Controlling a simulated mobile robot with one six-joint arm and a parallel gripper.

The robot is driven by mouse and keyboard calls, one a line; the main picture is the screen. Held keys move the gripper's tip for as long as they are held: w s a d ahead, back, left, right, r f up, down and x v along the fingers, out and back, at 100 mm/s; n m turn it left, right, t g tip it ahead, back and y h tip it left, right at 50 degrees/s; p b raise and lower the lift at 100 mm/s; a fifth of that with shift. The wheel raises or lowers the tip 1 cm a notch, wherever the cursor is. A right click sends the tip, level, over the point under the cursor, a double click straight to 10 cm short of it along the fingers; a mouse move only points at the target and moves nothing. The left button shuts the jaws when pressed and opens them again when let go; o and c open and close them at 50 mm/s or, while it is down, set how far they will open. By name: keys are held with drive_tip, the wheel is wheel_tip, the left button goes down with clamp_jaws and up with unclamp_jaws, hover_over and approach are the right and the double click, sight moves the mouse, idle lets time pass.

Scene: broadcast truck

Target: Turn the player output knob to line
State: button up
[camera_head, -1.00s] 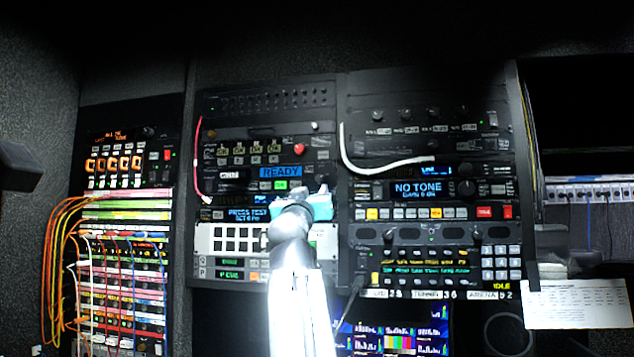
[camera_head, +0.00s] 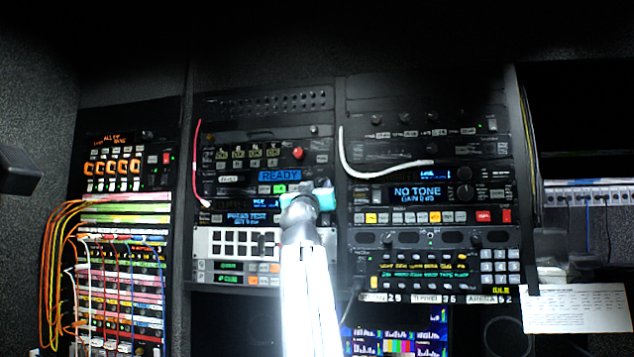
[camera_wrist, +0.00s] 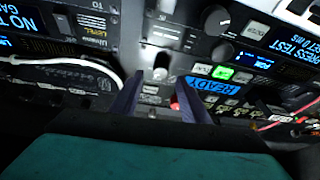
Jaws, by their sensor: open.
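My gripper (camera_wrist: 160,84) is open. In the wrist view its two dark fingers reach toward the rack, with a pale grey knob (camera_wrist: 160,73) between and just beyond their tips. The gap to the knob cannot be judged. No readable label marks this knob as the player output knob. In the head view my teal gripper body (camera_head: 326,197) is in front of the rack, right of and below the blue READY display (camera_head: 280,175); the fingers are hidden. The READY display also shows upside down in the wrist view (camera_wrist: 214,86).
A red button (camera_head: 297,153) is above the READY display. A white cable (camera_head: 375,172) loops over the right-hand units, near the NO TONE display (camera_head: 417,192). A large black knob (camera_wrist: 216,20) is close by in the wrist view. Orange patch cables (camera_head: 52,255) hang at left.

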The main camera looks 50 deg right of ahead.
sight(319, 182)
drive_tip(key=shift+p+x, duration=0.6)
drive_tip(key=shift+x, duration=1.6)
clamp_jaws()
drive_tip(key=shift+n+t+y+p, duration=0.3)
drive_tip(key=shift+n+p, duration=0.5)
drive_tip(key=shift+p, duration=0.05)
unclamp_jaws()
drive_tip(key=shift+s+a, duration=0.1)
drive_tip(key=shift+s, duration=0.05)
